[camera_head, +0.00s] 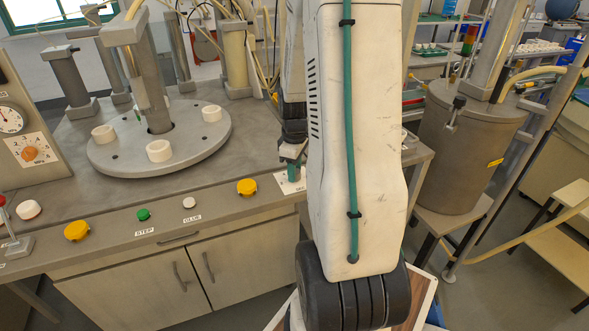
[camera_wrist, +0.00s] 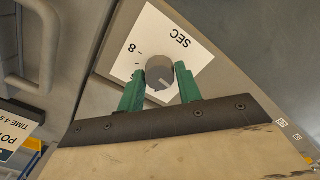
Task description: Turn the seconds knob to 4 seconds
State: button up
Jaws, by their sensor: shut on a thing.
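The seconds knob (camera_wrist: 160,77) is a small grey round knob with a light mark on its face. It sits on a white dial plate (camera_wrist: 132,47) lettered SEC, seen upside down in the wrist view, with an 8 legible; other numbers are hidden or too small. My gripper (camera_wrist: 159,69) has its two green fingers on either side of the knob and is shut on it. In the head view my gripper (camera_head: 292,172) points down at the white plate (camera_head: 291,186) near the bench's front right corner; the knob is hidden there. I cannot read its exact setting.
An orange knob (camera_head: 30,154) is on the left panel. A metal tank (camera_head: 465,150) stands right. A sign (camera_wrist: 18,135) reads TIME 4.

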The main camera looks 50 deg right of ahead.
jog(key=m, duration=1)
dwell(0.5)
jog(key=o, duration=1)
notch_tip(320, 180, up, 8)
jog(key=shift+f, duration=0.1)
dwell(0.4)
